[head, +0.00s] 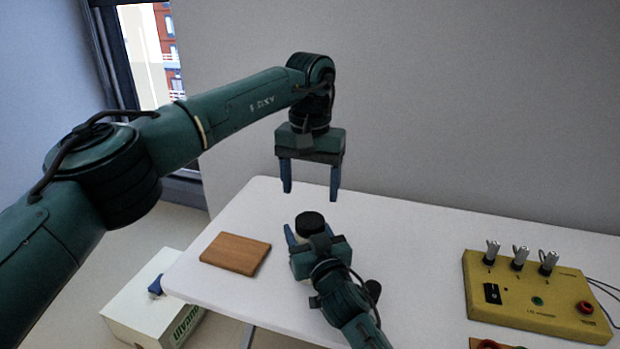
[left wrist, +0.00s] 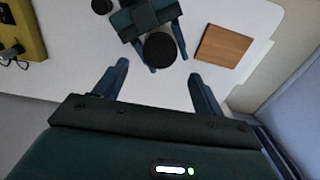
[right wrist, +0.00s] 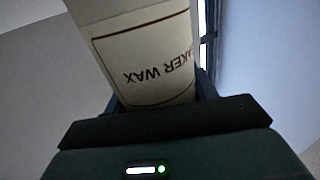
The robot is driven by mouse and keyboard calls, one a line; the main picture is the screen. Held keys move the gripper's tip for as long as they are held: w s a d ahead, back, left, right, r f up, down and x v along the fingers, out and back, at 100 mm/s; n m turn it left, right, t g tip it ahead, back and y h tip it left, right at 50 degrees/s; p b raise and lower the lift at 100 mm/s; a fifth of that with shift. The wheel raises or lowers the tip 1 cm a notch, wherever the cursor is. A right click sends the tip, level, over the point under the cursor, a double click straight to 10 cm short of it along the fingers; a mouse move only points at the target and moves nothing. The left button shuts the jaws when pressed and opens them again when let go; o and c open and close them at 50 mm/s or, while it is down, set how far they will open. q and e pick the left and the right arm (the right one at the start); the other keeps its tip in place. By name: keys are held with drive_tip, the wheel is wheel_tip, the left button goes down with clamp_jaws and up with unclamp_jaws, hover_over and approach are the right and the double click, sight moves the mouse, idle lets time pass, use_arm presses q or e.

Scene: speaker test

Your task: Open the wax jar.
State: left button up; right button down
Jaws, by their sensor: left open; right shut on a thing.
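The wax jar (head: 309,234) is pale with a round black lid (head: 310,221) on top. My right gripper (head: 308,236) is shut around the jar's body below the lid. In the right wrist view the jar's label (right wrist: 150,62) shows upside-down letters ending in "WAX". I cannot tell whether the jar touches the table. My left gripper (head: 311,194) is open and empty above the jar, fingers pointing down. In the left wrist view the lid (left wrist: 160,50) lies beyond and between the left fingertips, apart from them.
A brown wooden board (head: 236,254) lies left of the jar on the white table (head: 420,225). A yellow panel (head: 535,300) with switches and buttons stands at the right. A small black object (head: 373,288) is beside my right arm. A white box (head: 150,310) stands on the floor.

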sight(310, 220)
use_arm(q)
wheel_tip(310, 220, down, 7)
drive_tip(key=shift+f, duration=0.1)
idle(0.3)
drive_tip(key=c, duration=1)
drive_tip(key=n, duration=0.4)
drive_tip(key=shift+n, duration=0.4)
drive_tip(key=n, duration=0.8)
drive_tip(key=shift+n, duration=0.3)
drive_tip(key=n, duration=0.3)
drive_tip(key=shift+n, duration=0.3)
